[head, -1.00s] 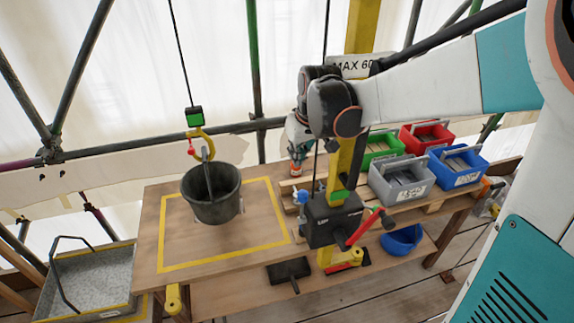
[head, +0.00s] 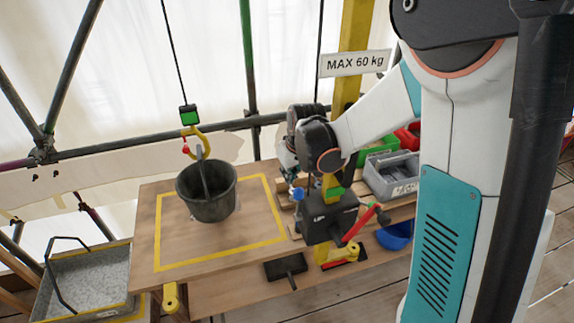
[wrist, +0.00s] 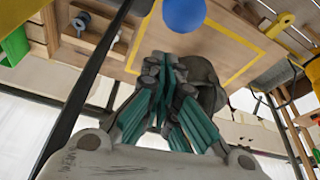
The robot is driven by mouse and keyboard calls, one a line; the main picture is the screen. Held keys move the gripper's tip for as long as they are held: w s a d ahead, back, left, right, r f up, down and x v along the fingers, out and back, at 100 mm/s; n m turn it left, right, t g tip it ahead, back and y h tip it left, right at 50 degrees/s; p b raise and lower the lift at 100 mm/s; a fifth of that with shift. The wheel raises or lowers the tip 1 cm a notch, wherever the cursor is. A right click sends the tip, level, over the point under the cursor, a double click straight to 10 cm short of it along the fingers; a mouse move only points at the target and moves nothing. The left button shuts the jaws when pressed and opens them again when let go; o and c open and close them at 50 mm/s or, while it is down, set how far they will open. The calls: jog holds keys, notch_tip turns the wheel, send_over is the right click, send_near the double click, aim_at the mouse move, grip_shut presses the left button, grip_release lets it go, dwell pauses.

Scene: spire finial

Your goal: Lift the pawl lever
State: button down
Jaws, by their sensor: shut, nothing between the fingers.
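The dark winch box (head: 331,223) is fixed to the yellow post beside the wooden platform. A small blue knob, apparently the end of the pawl lever (head: 297,193), shows at its upper left. In the wrist view the blue knob (wrist: 184,14) is large, at the top edge just beyond the fingertips. A gap seems to separate them, though I cannot judge its depth. My gripper (wrist: 166,62) is shut and empty, with its teal fingers together. In the head view it is mostly hidden behind my wrist joints, above and left of the winch. The lever's arm is mostly hidden.
A black bucket (head: 207,192) hangs from a yellow hook (head: 197,137) over the yellow-outlined platform (head: 168,257). A red-handled crank (head: 358,226) sticks out right of the winch. Parts bins, including a grey bin (head: 391,178), stand behind. A blue bowl (head: 395,236) is lower right.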

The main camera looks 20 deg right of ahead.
jog(key=shift+s+d+r, duration=0.1)
jog(key=shift+s+d, duration=0.05)
jog(key=shift+s, duration=0.55)
jog(key=shift+s+d, duration=0.1)
jog(key=shift+s, duration=0.55)
jog(key=shift+s, duration=0.15)
